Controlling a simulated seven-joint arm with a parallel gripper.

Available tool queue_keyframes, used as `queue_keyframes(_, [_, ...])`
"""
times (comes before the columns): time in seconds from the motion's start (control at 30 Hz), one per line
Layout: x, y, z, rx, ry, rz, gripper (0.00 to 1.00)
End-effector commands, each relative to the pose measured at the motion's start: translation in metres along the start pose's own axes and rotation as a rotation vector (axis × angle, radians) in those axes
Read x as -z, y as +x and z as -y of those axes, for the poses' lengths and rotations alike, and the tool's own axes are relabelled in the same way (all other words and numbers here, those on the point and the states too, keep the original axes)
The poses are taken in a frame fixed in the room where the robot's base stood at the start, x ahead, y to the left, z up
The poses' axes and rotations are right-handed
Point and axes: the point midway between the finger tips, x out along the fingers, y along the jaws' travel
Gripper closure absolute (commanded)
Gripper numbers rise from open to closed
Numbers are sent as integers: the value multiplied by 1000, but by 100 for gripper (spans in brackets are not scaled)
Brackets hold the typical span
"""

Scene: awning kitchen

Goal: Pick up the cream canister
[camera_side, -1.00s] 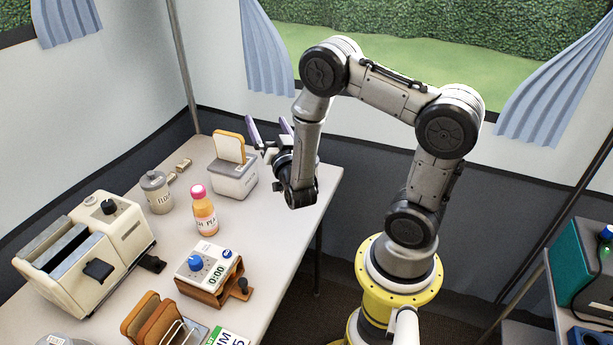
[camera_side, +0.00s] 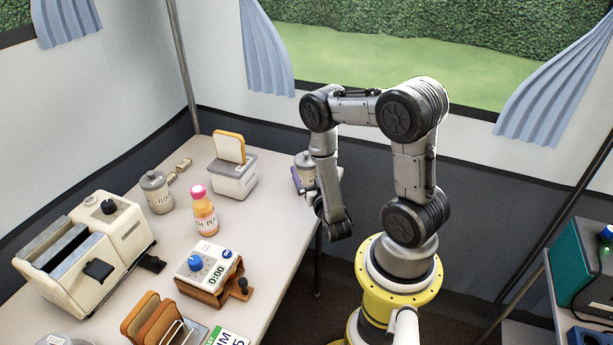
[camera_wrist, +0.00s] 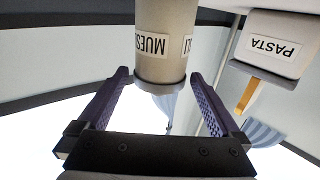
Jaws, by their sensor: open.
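A cream canister with a grey lid (camera_side: 304,160) stands upright near the table's right end, partly hidden by my gripper (camera_side: 308,185) and arm. In the wrist view the canister labelled MUESLI (camera_wrist: 165,25) appears upside down at the top centre. My gripper (camera_wrist: 158,78) is open, its two purple-grey fingers pointing toward the canister, one to each side of it in that view. Some space shows between the fingers and the canister. I cannot tell whether the fingertips reach past its near surface.
A white PASTA container (camera_wrist: 275,42) with a bread slice also shows in the side view (camera_side: 234,178), left of the canister. A FLOUR canister (camera_side: 158,193), a pink-capped bottle (camera_side: 204,212), a timer (camera_side: 207,265) and a toaster (camera_side: 90,240) stand further left. Free tabletop lies right of the bottle.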

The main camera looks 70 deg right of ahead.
Motion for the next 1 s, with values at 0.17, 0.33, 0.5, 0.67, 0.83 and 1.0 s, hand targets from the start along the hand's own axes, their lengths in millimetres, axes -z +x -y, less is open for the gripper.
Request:
queue_keyframes(0.17, [0, 19, 0, -1, 0, 0, 0])
queue_keyframes(0.33, [0, 22, 0, 1, 0, 1, 0])
queue_keyframes(0.5, [0, 22, 0, 1, 0, 1, 13])
queue_keyframes(0.67, [0, 21, 0, 1, 0, 1, 41])
queue_keyframes(0.83, [0, 21, 0, 1, 0, 1, 72])
queue_keyframes(1.0, [0, 21, 0, 1, 0, 1, 100])
